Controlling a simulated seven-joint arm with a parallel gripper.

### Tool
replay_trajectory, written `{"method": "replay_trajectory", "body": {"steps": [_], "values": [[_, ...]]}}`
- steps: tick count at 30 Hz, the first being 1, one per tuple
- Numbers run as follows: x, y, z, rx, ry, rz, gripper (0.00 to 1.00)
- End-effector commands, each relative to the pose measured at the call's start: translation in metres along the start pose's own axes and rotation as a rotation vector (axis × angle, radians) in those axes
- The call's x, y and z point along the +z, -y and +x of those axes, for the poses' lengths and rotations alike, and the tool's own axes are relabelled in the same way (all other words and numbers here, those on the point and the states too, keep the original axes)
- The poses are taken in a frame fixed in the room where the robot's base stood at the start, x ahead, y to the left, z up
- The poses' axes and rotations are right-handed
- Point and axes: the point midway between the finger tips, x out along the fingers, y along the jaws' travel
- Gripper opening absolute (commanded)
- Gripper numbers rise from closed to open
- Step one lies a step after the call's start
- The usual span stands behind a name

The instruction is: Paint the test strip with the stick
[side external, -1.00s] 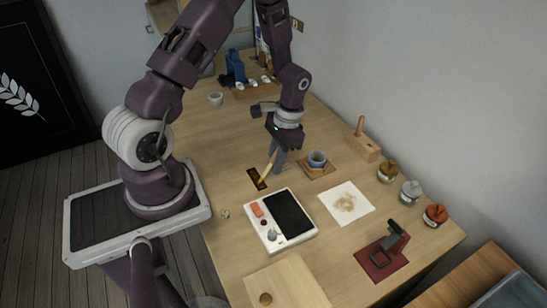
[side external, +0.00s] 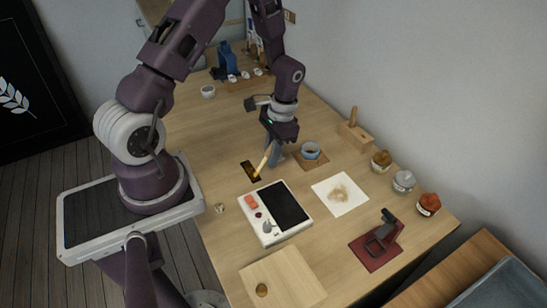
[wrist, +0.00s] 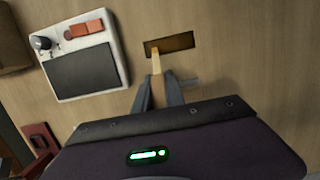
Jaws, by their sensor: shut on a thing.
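The test strip (side external: 247,171) is a small dark brown rectangle lying flat on the table, and it also shows in the wrist view (wrist: 181,42). My gripper (side external: 272,152) is shut on a pale wooden stick (side external: 263,159), which slants down toward the strip. In the wrist view my gripper (wrist: 160,90) has the stick (wrist: 156,62) between its fingers, with the stick's tip at the strip's near edge. I cannot tell whether the tip touches the strip. The strip has a golden-brown tone in the wrist view.
A white device with a dark panel (side external: 284,205) lies close in front of the strip. A blue-grey cup (side external: 310,150) stands on a wooden coaster right of my gripper. A white sheet with a tan patch (side external: 340,194), several jars and a dark red mat (side external: 364,256) lie further right.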

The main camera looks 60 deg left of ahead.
Motion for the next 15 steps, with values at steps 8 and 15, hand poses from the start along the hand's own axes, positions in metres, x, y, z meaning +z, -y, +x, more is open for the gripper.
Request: {"method": "replay_trajectory", "body": {"steps": [8, 15], "values": [[0.000, 0.017, 0.002, -0.001, 0.000, -0.001, 0.00], [0.000, 0.030, 0.001, -0.001, 0.000, -0.001, 0.00]]}}
